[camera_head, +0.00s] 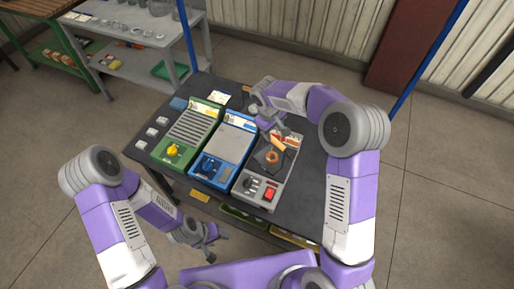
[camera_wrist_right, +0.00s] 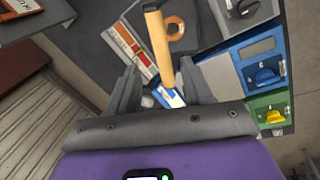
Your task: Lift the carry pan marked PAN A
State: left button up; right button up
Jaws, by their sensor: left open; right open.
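A small dark square pan-like piece (camera_head: 261,160) with an orange ring on it sits on the grey unit; I cannot read a PAN A mark. In the right wrist view the handle (camera_wrist_right: 159,48) points in between the fingers of my right gripper (camera_wrist_right: 158,80), which is open. I cannot tell whether they touch. My right gripper also shows in the head view (camera_head: 268,122), behind the handle. My left gripper (camera_head: 215,240) is open and empty, low in front of the table.
The dark table (camera_head: 306,165) carries a green unit (camera_head: 190,132), a blue unit (camera_head: 225,145) and the grey unit (camera_head: 262,188) side by side. Small pale blocks (camera_head: 151,133) lie at its left. A grey shelf (camera_head: 140,50) stands behind left. Floor at right is clear.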

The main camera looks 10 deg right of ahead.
aim_at(274, 139)
jog(key=shift+f, duration=0.5)
jog(key=shift+x, duration=1)
jog(key=x, duration=0.4)
jog(key=shift+w+f+b, duration=0.2)
jog(key=shift+f+b, duration=0.2)
jog(key=shift+r, duration=0.1)
grip_shut()
